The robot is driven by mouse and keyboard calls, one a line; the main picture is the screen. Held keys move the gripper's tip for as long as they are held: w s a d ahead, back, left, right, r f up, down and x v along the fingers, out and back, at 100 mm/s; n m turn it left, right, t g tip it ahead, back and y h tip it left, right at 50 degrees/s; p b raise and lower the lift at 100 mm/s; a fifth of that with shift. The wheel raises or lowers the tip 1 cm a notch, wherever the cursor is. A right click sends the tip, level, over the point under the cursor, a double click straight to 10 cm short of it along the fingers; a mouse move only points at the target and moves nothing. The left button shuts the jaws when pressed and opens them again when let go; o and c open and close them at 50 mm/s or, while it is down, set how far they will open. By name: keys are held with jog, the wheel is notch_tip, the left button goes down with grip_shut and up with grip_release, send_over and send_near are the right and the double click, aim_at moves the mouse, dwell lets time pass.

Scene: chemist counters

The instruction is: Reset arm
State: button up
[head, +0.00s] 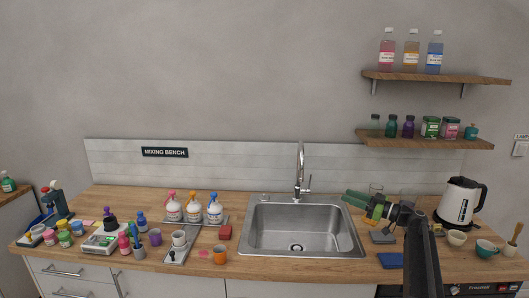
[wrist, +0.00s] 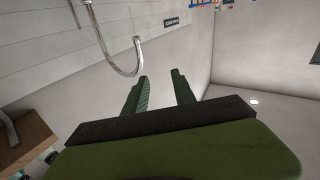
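My gripper (head: 355,197) is at the right of the head view, above the counter at the right edge of the sink. Its green fingers point left toward the sink. In the wrist view my gripper (wrist: 160,90) shows two green fingers spread apart with nothing between them. My dark arm rises from the lower right of the head view. The wooden counter (head: 330,272) lies below it.
The sink (head: 280,225) with its tall tap (head: 300,170) is left of my gripper. A white kettle (head: 460,202), a teal cup (head: 486,248) and a blue cloth (head: 390,260) are near my arm. Shelves (head: 425,141) hang above.

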jog(key=s+a+f+n+g, duration=0.1)
jog(key=a+f+g, duration=0.15)
jog(key=a, duration=0.65)
jog(key=s+a+f+n+g, duration=0.1)
jog(key=s+a+f+g, duration=0.15)
jog(key=a, duration=0.75)
jog(key=s+a+f+g+h+b, duration=0.2)
jog(key=s+a+f+g+h, duration=0.2)
jog(key=s+a+f, duration=0.75)
jog(key=s+d+f+m+g+h, duration=0.2)
jog(key=s+d+f+m+h, duration=0.15)
jog(key=s+f+h, duration=0.45)
jog(key=s+d+f+m+h, duration=0.3)
jog(key=s+d+m, duration=0.5)
jog(key=d+m, duration=0.2)
jog(key=shift+s+d+f, duration=0.2)
jog(key=shift+d+f, duration=0.05)
jog(key=shift+d, duration=0.25)
jog(key=shift+o, duration=1)
jog(key=shift+c, duration=0.5)
